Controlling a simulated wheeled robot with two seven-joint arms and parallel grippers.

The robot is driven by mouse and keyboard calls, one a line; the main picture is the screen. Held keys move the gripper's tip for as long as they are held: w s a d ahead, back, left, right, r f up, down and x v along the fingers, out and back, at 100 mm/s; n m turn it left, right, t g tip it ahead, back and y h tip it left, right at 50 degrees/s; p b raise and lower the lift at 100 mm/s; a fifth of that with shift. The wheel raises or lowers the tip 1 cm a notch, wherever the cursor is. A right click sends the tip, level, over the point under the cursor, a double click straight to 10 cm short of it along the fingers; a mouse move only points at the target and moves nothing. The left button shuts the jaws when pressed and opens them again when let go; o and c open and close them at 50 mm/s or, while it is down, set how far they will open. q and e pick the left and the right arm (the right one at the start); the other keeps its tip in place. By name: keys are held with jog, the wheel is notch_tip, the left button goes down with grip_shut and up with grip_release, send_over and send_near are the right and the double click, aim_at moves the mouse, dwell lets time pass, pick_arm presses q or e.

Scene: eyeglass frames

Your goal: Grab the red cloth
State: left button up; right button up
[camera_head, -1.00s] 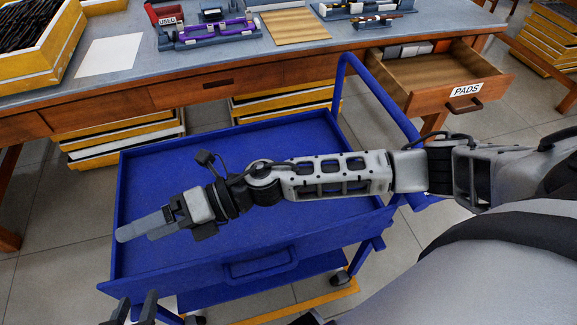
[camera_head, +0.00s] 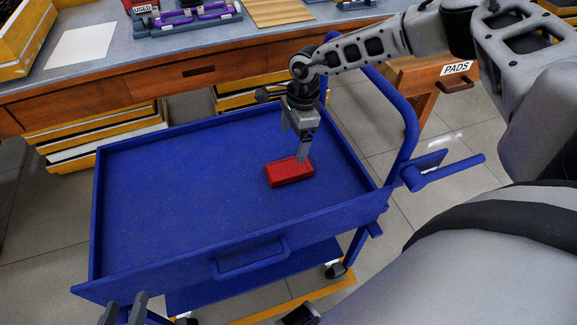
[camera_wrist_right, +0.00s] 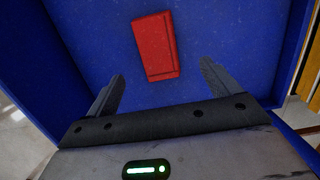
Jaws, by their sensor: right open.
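The red cloth (camera_head: 289,172) is a folded, flat rectangular block lying on the blue cart's top tray (camera_head: 180,215), toward its right side. My right gripper (camera_head: 303,156) points down just above the cloth's far right part in the head view. In the right wrist view the cloth (camera_wrist_right: 157,47) lies beyond the open, empty fingers (camera_wrist_right: 162,74), roughly centred between them and apart from them. My left gripper (camera_head: 124,312) shows only as two separated fingertips at the bottom left edge, with nothing between them.
The cart's raised rim and its handle (camera_head: 405,110) bound the tray on the right. A wooden desk (camera_head: 150,83) with a grey top stands behind. A "PADS" drawer (camera_head: 440,72) is partly hidden by my right arm. The rest of the tray is bare.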

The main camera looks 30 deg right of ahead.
aim_at(289, 167)
jog(key=f, duration=0.4)
jog(key=shift+a+b, duration=0.3)
jog(key=f, duration=0.1)
jog(key=f+b, duration=0.1)
jog(key=f, duration=0.3)
jog(key=shift+s+a+b, duration=0.1)
jog(key=shift+a+b, duration=0.2)
jog(key=shift+b, duration=0.05)
jog(key=shift+f, duration=0.1)
pick_arm(q)
jog(key=shift+g, duration=0.5)
jog(key=f, duration=0.3)
jog(key=w+d+f, duration=0.1)
jog(key=f, duration=0.1)
jog(key=shift+f, duration=0.15)
pick_arm(e)
jog(key=shift+c, duration=0.3)
jog(key=c, duration=1)
